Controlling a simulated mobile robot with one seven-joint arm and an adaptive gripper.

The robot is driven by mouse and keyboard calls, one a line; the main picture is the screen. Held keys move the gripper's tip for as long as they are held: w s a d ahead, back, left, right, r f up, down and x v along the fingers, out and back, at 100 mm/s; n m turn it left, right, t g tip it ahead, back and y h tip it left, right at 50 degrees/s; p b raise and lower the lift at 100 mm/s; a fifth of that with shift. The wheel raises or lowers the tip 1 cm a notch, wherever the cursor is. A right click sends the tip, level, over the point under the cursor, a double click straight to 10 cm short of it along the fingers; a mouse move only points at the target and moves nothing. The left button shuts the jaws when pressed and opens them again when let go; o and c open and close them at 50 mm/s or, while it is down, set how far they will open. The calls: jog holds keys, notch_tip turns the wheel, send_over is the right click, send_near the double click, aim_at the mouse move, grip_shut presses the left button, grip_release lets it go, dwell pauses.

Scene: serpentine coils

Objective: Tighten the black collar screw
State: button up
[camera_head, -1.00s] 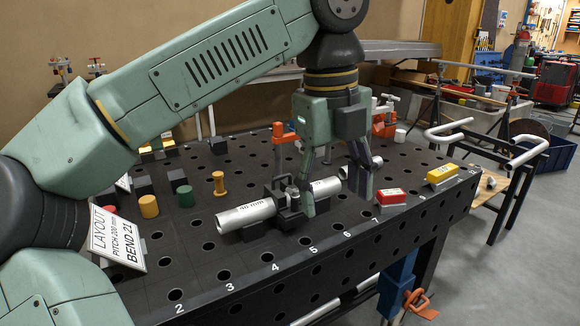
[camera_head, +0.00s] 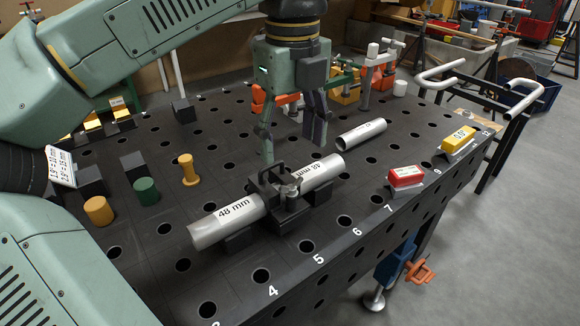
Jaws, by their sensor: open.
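A black collar (camera_head: 296,214) sits around the silver 48 mm tube (camera_head: 226,224), near its middle, on the black perforated table. The tube's right part (camera_head: 322,174) comes out of the collar's other side. A small greyish screw head or knob (camera_head: 290,190) shows on top of the collar, beside a black loop-shaped part (camera_head: 272,178); its details are too small to tell. My gripper (camera_head: 292,148) is open and empty, pointing down, above and behind the collar in the picture. Its left fingertip appears close to the black loop; I cannot tell whether they touch.
A shorter tube (camera_head: 362,132) lies behind right. A red block (camera_head: 405,177) and a yellow block (camera_head: 459,140) stand on the right. Orange (camera_head: 98,210), green (camera_head: 146,191) and yellow (camera_head: 188,169) pegs stand left. Orange clamps (camera_head: 375,72) are behind. The front table strip is clear.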

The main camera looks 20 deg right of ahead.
aim_at(290, 181)
notch_tip(290, 181, down, 7)
jog(key=shift+f+p, duration=0.15)
jog(key=shift+p, duration=0.3)
jog(key=shift+c, duration=0.4)
jog(key=shift+a, duration=0.1)
grip_shut()
jog(key=shift+w, duration=0.1)
